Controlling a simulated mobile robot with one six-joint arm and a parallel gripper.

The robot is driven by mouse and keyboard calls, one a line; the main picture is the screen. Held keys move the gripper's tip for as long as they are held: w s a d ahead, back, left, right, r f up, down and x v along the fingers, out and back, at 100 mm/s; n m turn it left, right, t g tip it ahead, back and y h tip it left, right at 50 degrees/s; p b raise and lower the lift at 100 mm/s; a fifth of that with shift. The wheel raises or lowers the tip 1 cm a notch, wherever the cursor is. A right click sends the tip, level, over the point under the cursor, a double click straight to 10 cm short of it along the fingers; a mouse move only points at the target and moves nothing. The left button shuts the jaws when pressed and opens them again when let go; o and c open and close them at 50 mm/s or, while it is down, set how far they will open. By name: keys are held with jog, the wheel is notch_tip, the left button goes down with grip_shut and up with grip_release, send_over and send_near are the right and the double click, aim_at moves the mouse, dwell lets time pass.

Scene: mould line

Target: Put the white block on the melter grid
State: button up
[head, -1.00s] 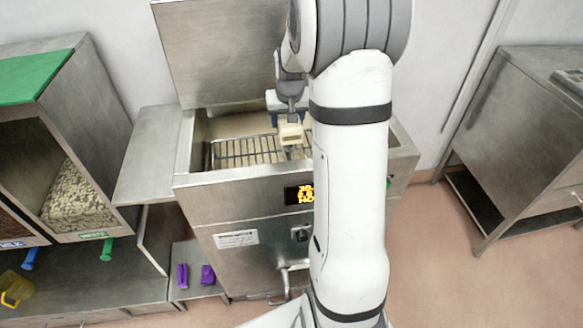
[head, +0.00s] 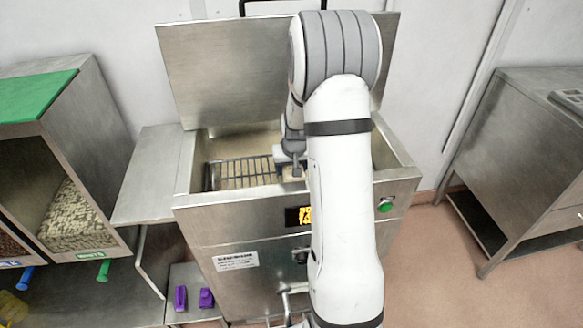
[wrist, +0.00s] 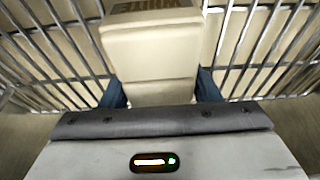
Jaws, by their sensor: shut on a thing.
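The white block (wrist: 152,55), cream-coloured with dark lettering on its top, is between the blue fingers of my gripper (wrist: 160,88) in the wrist view. My gripper is shut on it. In the head view, my gripper (head: 290,157) is low inside the open melter, and the block (head: 294,173) shows only in part below it. The melter grid (head: 238,173) is a rack of metal bars; its bars (wrist: 60,50) run on both sides of the block in the wrist view. I cannot tell whether the block touches the bars. My arm hides the right part of the grid.
The melter's steel lid (head: 225,75) stands open behind the tank. The tank's front wall (head: 235,205) rises in front of the grid. A steel side shelf (head: 150,175) is on the left, beside bins of pieces (head: 75,220). A steel cabinet (head: 535,150) stands at the right.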

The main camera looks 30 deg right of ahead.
jog(key=o, duration=1.5)
jog(key=shift+f, duration=0.1)
jog(key=v, duration=1.3)
jog(key=shift+n+y, duration=0.3)
jog(key=shift+n, duration=0.5)
jog(key=s+a+r, duration=0.1)
jog(key=s+a, duration=0.2)
jog(key=s+a+r, duration=0.2)
jog(key=s+a, duration=0.1)
jog(key=s+a+r, duration=0.1)
jog(key=s+a, duration=0.1)
jog(key=s, duration=0.1)
jog(key=shift+s+a+r, duration=0.3)
jog(key=shift+a+r, duration=0.1)
jog(key=shift+n+g, duration=0.4)
jog(key=shift+n, duration=0.4)
jog(key=s+a, duration=0.2)
jog(key=s, duration=0.2)
jog(key=s+a, duration=0.2)
jog(key=s, duration=0.2)
jog(key=s+a, duration=0.2)
jog(key=s, duration=0.3)
jog(key=shift+s+a+r, duration=0.1)
jog(key=shift+a+r, duration=0.05)
jog(key=shift+r, duration=0.25)
